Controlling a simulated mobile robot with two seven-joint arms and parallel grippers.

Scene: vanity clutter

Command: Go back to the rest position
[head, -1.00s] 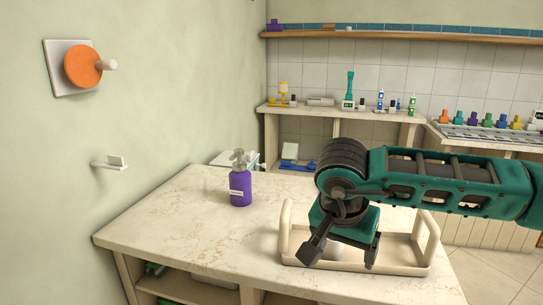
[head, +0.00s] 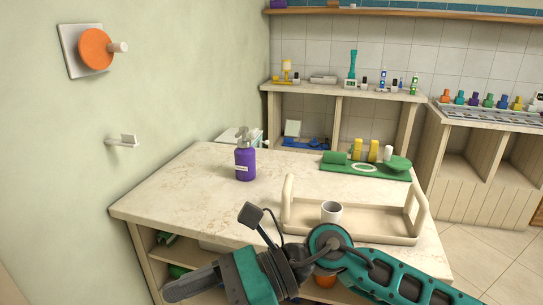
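My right arm comes in from the lower right of the head view. My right gripper (head: 195,284) is at the bottom, over the near front edge of the counter, and points left. Its dark fingers overlap from this side, so I cannot tell how far apart they are. Nothing shows in it. A white cup (head: 331,212) stands upright in the beige tray (head: 392,232) on the counter (head: 180,190), above and behind the arm and apart from the gripper. My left gripper is not in view.
A purple pump bottle (head: 245,165) stands on the counter's left part. A green mat (head: 340,168) with green and yellow items lies at the back. An orange wall knob (head: 96,48) and a white wall hook (head: 122,141) are at left.

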